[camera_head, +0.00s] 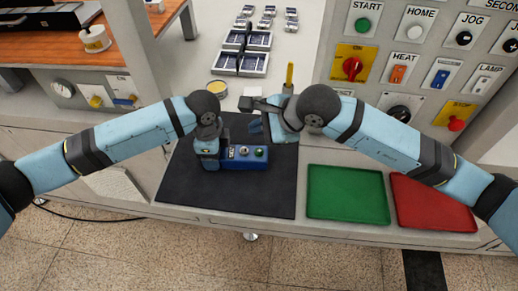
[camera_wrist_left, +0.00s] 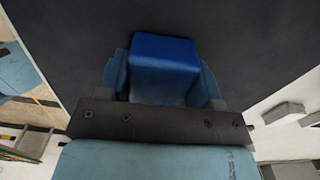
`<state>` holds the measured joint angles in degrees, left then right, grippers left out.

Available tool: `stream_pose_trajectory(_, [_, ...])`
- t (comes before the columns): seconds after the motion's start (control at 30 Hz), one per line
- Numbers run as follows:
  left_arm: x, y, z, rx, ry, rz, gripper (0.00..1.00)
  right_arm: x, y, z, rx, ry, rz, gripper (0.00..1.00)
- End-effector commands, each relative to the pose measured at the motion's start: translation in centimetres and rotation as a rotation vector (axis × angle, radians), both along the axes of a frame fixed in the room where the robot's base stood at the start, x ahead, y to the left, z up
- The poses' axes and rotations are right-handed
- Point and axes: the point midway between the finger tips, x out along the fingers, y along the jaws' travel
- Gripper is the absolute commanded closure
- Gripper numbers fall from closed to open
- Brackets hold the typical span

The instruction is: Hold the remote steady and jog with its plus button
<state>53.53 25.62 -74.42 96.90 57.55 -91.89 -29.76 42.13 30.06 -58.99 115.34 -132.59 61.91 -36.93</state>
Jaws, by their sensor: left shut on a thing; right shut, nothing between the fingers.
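The blue remote (camera_head: 245,164) is over the black mat, a row of small buttons on its top, one of them green. Which button is the plus cannot be read. My left gripper (camera_head: 207,162) is shut on the remote's left end. In the left wrist view the remote's blue end (camera_wrist_left: 165,67) sits between the two fingers of the left gripper (camera_wrist_left: 163,88). I cannot tell whether the remote touches the mat. My right gripper (camera_head: 257,126) is shut and empty, above and behind the remote, apart from it.
The black mat (camera_head: 240,198) is mostly bare in front. A green tray (camera_head: 346,194) and a red tray (camera_head: 432,203) lie to the right. A labelled control panel (camera_head: 427,48) rises at the back right.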

Motion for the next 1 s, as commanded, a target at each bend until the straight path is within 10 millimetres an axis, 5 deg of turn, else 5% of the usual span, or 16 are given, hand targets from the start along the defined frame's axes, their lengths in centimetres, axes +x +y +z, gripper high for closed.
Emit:
stream_pose_trajectory(0.43, [0.0,0.0,0.0,0.000,0.000,0.000,0.73,0.0,0.0,0.0,0.000,0.000,0.000,1.00])
stream_pose_trajectory(0.47, [0.0,0.0,0.0,0.000,0.000,0.000,0.34,0.0,0.0,0.0,0.000,0.000,0.000,1.00])
stream_pose_trajectory(0.57, [0.0,0.0,0.0,0.000,0.000,0.000,0.11,0.0,0.0,0.0,0.000,0.000,0.000,1.00])
stream_pose_trajectory(1.0, [0.1,0.0,1.5,-0.002,-0.003,0.000,0.11,0.0,0.0,0.0,0.000,-0.001,-0.001,1.00])
